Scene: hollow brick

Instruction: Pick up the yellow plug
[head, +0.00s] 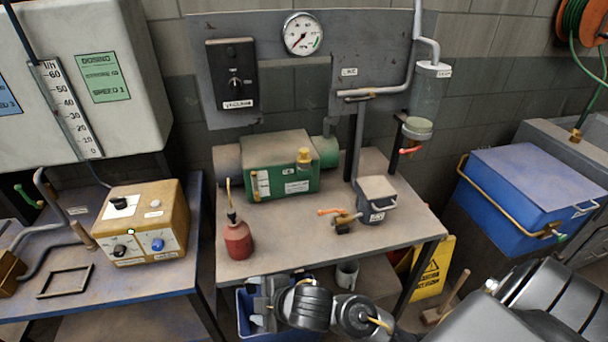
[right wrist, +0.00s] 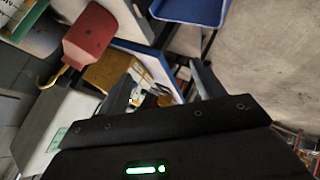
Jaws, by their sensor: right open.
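A yellow plug (head: 304,155) stands upright on top of the green pump (head: 282,170) on the middle bench. I cannot make it out in the right wrist view. My right gripper (head: 257,303) is low in front of the bench, below its front edge and over a blue bin, well apart from the plug. In the right wrist view its two jaws (right wrist: 163,88) are spread with nothing held between them. My left gripper is in neither view.
A red oil can (head: 238,240) with a thin spout stands on the bench (head: 280,262), left of a small grey box (head: 376,200) with a brass valve. The blue bin (head: 246,325) is under the bench front. A yellow control box (head: 146,224) sits on the left bench.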

